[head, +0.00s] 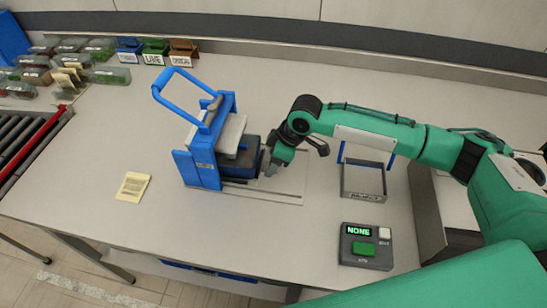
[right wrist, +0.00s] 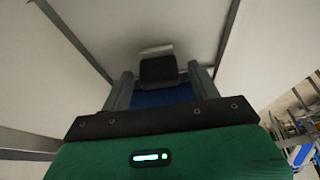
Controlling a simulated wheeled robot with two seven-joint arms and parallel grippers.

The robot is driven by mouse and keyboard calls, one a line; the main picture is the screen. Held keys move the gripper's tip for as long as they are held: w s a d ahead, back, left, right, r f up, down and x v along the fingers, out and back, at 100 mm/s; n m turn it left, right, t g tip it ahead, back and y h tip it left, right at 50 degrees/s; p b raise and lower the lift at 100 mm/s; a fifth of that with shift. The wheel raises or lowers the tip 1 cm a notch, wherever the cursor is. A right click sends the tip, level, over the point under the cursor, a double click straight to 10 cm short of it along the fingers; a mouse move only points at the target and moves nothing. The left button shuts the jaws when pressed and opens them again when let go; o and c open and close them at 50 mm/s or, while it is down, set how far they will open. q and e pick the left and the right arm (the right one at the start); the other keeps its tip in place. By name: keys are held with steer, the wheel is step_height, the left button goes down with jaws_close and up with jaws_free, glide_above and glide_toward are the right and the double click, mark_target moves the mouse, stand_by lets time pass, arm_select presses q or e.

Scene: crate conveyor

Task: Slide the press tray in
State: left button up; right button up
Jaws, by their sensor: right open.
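The blue press (head: 205,165) stands on the table left of centre, its looped blue lever (head: 172,73) raised. The dark press tray (head: 249,151) sits at the press's right side, partly under a pale block, and sticks out to the right over a flat slide plate (head: 265,191). My right gripper (head: 293,157) is open just right of the tray, low over the table. In the right wrist view my fingers (right wrist: 160,88) are apart, with a dark block (right wrist: 158,70) and a blue surface beyond or between them; contact cannot be told. My left gripper is out of view.
A grey open bin (head: 364,195) and a control box (head: 367,247) reading NONE stand to the right. A yellow note (head: 133,186) lies at left. Small labelled bins (head: 155,52) and several packs are at the back left, beside a roller conveyor (head: 28,140).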

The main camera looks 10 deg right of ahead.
mark_target(259, 163)
steer(key=c, duration=1.3)
steer(key=shift+w+a+p, duration=0.2)
steer(key=shift+w+a, duration=0.1)
steer(key=shift+a, duration=0.35)
steer(key=shift+w+a+p, duration=0.15)
steer(key=shift+w+a, duration=0.1)
steer(key=shift+a, duration=0.4)
steer(key=shift+w+a+p, duration=0.2)
steer(key=shift+w+a, duration=0.1)
steer(key=shift+a, duration=0.35)
jaws_close()
steer(key=o, duration=0.9)
jaws_free()
steer(key=shift+c, duration=0.2)
steer(key=o, duration=0.4)
steer(key=shift+o, duration=0.2)
steer(key=shift+a, duration=0.15)
steer(key=shift+r, duration=0.1)
